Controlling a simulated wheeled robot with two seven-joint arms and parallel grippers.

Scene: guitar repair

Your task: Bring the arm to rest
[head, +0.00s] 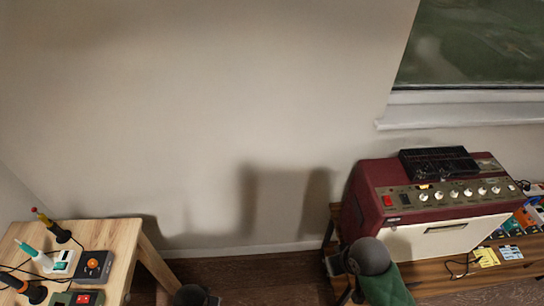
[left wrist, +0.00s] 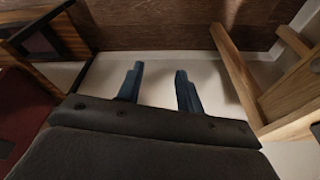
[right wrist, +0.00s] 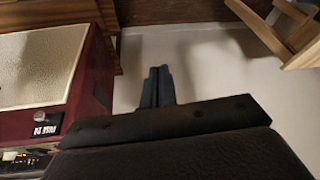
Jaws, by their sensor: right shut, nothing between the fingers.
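My left gripper (left wrist: 159,72) shows in the left wrist view with its two blue-grey fingers apart and nothing between them. My right gripper (right wrist: 159,70) shows in the right wrist view with its fingers together and nothing held. Both sets of fingers stand in free space in front of a pale wall. In the head view only dark rounded parts of my arms show at the bottom edge, and the fingers cannot be made out there.
A red amplifier (head: 430,205) with a black box (head: 438,162) on top stands on a wooden shelf at right. A wooden table (head: 117,238) with a soldering iron (head: 52,228) and small devices is at left. Bare wall and floor lie between.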

